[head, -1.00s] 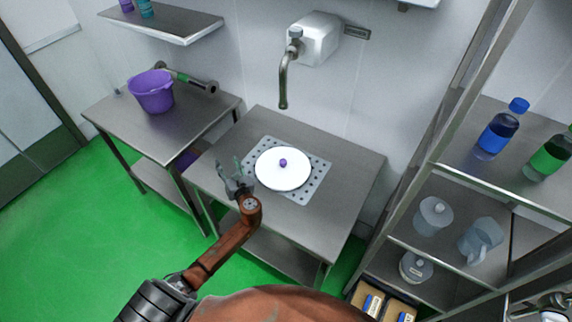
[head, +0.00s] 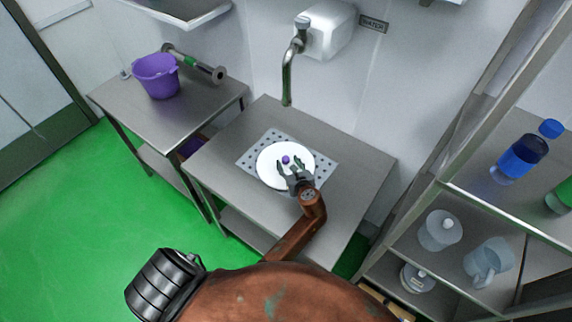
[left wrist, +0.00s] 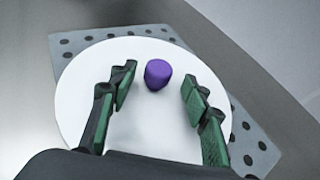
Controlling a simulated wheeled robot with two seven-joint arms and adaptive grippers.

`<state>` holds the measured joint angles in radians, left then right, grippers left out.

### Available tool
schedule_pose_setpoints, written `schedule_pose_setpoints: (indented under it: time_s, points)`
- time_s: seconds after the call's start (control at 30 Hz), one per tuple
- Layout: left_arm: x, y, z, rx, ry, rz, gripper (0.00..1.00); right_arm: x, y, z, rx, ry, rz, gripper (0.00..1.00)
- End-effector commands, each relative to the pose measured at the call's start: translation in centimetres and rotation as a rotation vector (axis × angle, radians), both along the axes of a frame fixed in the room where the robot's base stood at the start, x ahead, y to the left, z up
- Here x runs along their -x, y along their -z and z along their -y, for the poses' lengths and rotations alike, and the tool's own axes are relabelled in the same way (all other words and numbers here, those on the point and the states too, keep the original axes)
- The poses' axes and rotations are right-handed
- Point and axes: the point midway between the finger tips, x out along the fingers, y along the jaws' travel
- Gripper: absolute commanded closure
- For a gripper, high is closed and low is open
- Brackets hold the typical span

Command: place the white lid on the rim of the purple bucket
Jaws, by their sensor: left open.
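The white lid (head: 268,177) lies flat on a perforated mat on the near table. Its purple knob (head: 286,160) stands at its middle. The purple bucket (head: 157,77) stands upright on the left table, its open top showing. My left gripper (head: 288,168) is open over the lid, close to the knob. In the left wrist view, the knob (left wrist: 158,74) sits between and a little beyond the open fingertips, with the lid (left wrist: 140,125) below them. I cannot tell whether the fingers touch the lid. My right gripper is not in view.
The grey perforated mat (head: 245,160) lies under the lid. A tap (head: 288,75) hangs from the wall behind the table. A pipe-like tool (head: 215,73) lies beside the bucket. A shelf rack (head: 460,188) with bottles and jars stands at the right.

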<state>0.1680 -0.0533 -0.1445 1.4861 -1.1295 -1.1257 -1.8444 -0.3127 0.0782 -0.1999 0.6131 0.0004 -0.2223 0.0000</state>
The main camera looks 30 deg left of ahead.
Motion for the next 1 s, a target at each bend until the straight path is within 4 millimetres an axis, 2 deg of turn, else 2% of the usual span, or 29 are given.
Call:
schedule_pose_setpoints:
  time_s: [0.07,0.17,0.47,0.63,1.0]
  points:
    - [-0.7,0.4,-1.1,-0.001,-0.002,-0.001,0.56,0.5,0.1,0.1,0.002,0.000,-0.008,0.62]
    - [-1.4,0.8,-1.9,-0.001,-0.001,-0.001,0.56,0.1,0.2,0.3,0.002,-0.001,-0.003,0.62]
    - [-1.6,1.1,-2.4,0.001,-0.003,-0.001,0.56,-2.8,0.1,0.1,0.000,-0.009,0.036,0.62]
    - [-1.6,1.1,-2.4,0.001,-0.003,-0.001,0.67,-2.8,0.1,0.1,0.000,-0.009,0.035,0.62]
    - [-1.6,1.1,-2.4,0.001,-0.003,-0.001,0.93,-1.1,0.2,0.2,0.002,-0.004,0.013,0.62]
